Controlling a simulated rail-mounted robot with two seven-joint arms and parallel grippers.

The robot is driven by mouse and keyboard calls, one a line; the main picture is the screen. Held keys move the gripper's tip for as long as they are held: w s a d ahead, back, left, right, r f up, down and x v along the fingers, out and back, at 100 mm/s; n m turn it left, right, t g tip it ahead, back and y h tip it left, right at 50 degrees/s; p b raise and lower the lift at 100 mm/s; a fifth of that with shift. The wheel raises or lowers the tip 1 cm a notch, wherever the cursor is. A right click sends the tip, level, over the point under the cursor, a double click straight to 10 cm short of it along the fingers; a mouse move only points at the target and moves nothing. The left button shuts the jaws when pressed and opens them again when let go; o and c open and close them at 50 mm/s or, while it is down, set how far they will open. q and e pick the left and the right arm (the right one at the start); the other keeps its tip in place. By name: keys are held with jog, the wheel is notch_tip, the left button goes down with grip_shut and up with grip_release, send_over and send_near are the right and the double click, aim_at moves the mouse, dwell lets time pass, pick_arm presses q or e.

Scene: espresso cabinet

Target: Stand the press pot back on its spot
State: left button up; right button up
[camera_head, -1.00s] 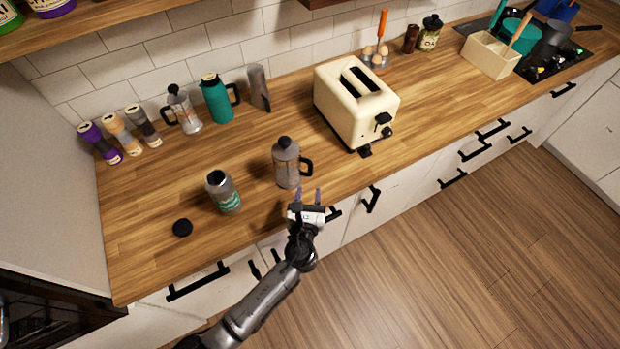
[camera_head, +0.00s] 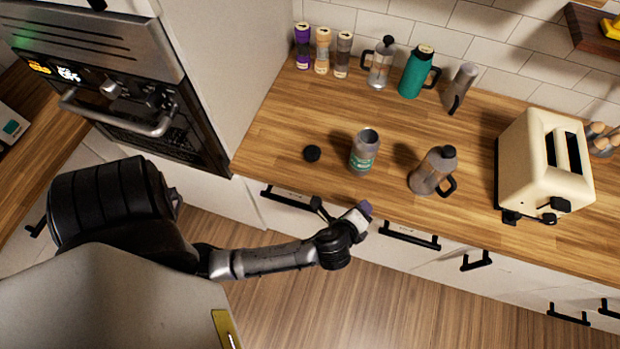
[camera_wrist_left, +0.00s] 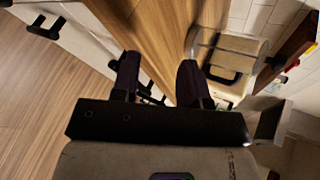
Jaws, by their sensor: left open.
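A press pot (camera_head: 433,170) with a dark lid and black handle stands on the wooden counter near its front edge, handle to the right. A second, similar press pot (camera_head: 380,64) stands at the back by the tiled wall, left of a teal flask (camera_head: 416,72). My left gripper (camera_head: 342,207) is open and empty at the counter's front edge, left of and in front of the nearer pot, apart from it. In the left wrist view the open fingers (camera_wrist_left: 158,80) have nothing between them. My right gripper is out of view.
The cream toaster (camera_head: 540,165) is to the right. Several shakers (camera_head: 323,52) and a grey container (camera_head: 460,87) line the wall. Drawer handles (camera_head: 410,236) project below the edge.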

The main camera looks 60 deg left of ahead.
pick_arm(q)
jog(key=s+r+n+g+h, duration=0.1)
jog(key=s+n+g+h, duration=0.4)
jog(key=s+n, duration=0.9)
jog(key=s+g, duration=0.1)
jog(key=s, duration=0.3)
jog(key=shift+s+g+h, duration=0.25)
jog(key=shift+g+h, duration=0.15)
